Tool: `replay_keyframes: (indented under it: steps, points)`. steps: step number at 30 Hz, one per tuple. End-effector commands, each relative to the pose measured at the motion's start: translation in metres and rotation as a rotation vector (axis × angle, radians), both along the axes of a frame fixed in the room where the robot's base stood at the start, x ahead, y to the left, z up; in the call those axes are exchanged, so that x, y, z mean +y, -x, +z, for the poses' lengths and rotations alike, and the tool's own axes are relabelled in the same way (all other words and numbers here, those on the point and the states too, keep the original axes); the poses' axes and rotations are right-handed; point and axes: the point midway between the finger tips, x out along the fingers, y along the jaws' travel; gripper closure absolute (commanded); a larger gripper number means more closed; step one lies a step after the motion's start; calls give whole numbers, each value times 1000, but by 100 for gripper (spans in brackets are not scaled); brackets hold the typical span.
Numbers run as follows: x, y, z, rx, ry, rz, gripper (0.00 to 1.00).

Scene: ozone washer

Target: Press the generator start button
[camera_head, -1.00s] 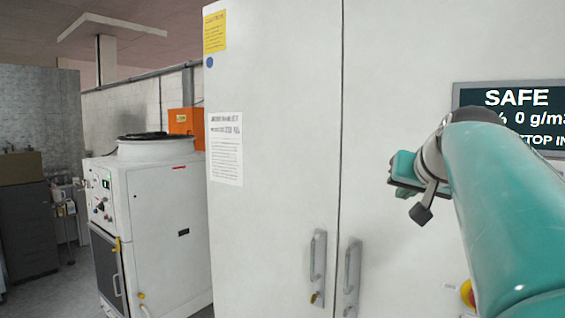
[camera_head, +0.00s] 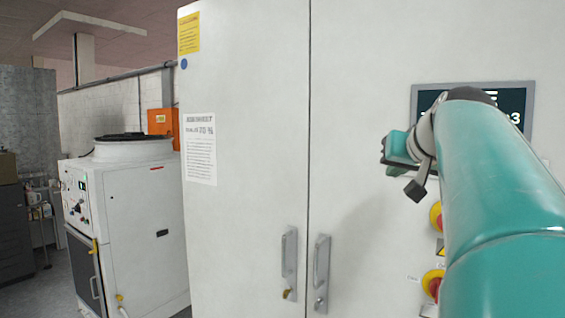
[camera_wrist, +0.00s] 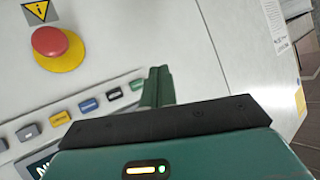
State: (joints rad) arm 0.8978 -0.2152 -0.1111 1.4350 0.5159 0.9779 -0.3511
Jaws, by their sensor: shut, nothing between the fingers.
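The wrist view shows a row of small buttons on a light panel: grey (camera_wrist: 27,132), orange (camera_wrist: 60,118), blue (camera_wrist: 88,104), black (camera_wrist: 114,93) and green (camera_wrist: 137,84). Their labels are too small to read, so I cannot tell which is the generator start button. My gripper (camera_wrist: 160,73) is shut and empty, its green fingertips just right of the green button in the picture. I cannot tell whether they touch the panel. In the head view, my gripper (camera_head: 396,150) is in front of the white cabinet, left of the screen; the button row is not visible there.
A red emergency knob on a yellow base (camera_wrist: 52,45) sits beside the button row. The head view shows two red-and-yellow knobs (camera_head: 435,216) (camera_head: 432,284), a dark screen (camera_head: 425,97), cabinet door handles (camera_head: 321,275) and a white machine (camera_head: 140,235) at left.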

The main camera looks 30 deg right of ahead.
Motion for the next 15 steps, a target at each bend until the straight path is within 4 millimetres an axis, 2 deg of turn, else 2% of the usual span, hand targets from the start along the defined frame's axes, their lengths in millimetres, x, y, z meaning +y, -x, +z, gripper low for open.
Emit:
replay_keyframes:
  steps: [15]
  points:
    - [-60, -21, 0, 0, -1, -2, 100]
